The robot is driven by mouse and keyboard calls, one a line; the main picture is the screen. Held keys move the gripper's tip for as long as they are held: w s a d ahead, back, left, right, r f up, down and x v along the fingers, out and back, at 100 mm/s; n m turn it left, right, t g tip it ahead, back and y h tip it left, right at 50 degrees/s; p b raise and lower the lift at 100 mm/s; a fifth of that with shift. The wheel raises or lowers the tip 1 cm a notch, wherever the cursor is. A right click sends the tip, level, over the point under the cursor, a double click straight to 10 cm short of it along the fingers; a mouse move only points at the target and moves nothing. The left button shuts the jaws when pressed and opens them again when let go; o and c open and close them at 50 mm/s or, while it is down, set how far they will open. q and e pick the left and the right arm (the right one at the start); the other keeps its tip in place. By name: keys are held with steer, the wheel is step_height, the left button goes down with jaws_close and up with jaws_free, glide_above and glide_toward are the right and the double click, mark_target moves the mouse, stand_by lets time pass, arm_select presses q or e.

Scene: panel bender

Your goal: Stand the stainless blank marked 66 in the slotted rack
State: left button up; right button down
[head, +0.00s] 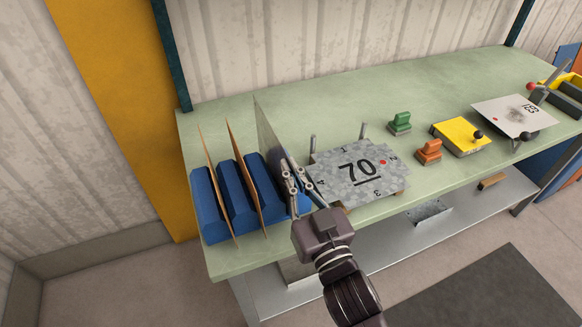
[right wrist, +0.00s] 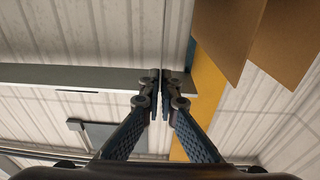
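The slotted rack (head: 207,207) is a row of blue blocks at the left end of the green bench. Two brown sheets (head: 218,185) stand in its left slots. A thin grey metal blank (head: 268,132) stands nearly edge-on to the head camera at the rack's right slot. No number shows on it, and how deep its lower edge sits is hidden. My right gripper (head: 297,184) is shut on the near, right side of this blank. In the right wrist view the fingertips (right wrist: 161,100) meet around the blank's thin edge (right wrist: 163,40). My left gripper is not in view.
A grey mottled plate marked 70 (head: 338,178) lies on supports right of the rack, with upright pins (head: 363,131) behind. Farther right are green (head: 400,122) and orange (head: 428,151) blocks, a yellow plate (head: 462,135) and a pale numbered plate (head: 505,112). The bench back is clear.

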steer(key=shift+r, duration=0.1)
steer(key=c, duration=2.1)
jaws_free()
steer(key=v, duration=1.2)
